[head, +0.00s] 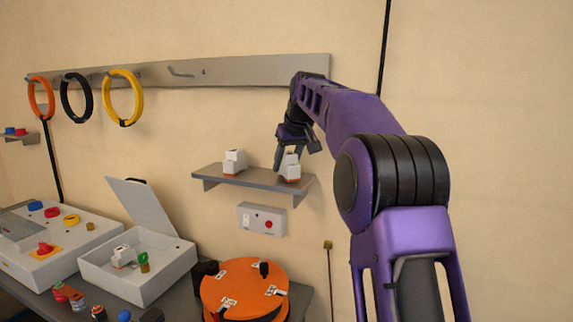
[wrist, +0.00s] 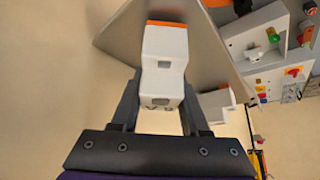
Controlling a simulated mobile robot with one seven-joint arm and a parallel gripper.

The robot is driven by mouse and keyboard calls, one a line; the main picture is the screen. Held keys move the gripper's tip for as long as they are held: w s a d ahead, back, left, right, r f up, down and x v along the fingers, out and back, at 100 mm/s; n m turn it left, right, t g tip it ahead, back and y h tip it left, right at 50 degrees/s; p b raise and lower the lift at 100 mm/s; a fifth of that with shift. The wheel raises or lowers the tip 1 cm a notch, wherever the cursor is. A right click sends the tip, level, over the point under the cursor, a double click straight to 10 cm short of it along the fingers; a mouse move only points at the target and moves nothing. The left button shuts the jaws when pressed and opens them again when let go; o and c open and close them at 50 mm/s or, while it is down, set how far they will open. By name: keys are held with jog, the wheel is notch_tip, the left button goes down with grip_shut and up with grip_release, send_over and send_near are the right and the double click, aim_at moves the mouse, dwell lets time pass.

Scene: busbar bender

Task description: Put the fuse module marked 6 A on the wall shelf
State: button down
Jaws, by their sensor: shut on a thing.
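My gripper (head: 289,155) is shut on a white fuse module (head: 291,168) with an orange base, at the right end of the grey wall shelf (head: 240,180). In the wrist view the module (wrist: 164,60) sits between the two fingers (wrist: 160,100), its orange end toward the shelf (wrist: 205,50). Small dark marking shows on its near end, too blurred to read surely. The base looks at the shelf's surface; I cannot tell whether it touches. A second white module (head: 235,162) stands upright on the shelf to the left; its marking is not readable.
Below the shelf is a grey wall box (head: 262,219) with a red button. An orange round drum (head: 245,288) stands on the bench. Coloured rings (head: 122,97) hang from a rail above left.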

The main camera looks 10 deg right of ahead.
jog(key=shift+w+d+f, duration=0.1)
jog(key=shift+w+f, duration=0.05)
jog(key=shift+f, duration=0.05)
jog(key=shift+f, duration=0.2)
jog(key=shift+c, duration=2)
grip_release()
jog(key=shift+r, duration=0.15)
jog(key=shift+r, duration=0.3)
jog(key=v, duration=1.1)
jog(key=shift+s+r, duration=0.15)
jog(key=shift+s, duration=0.15)
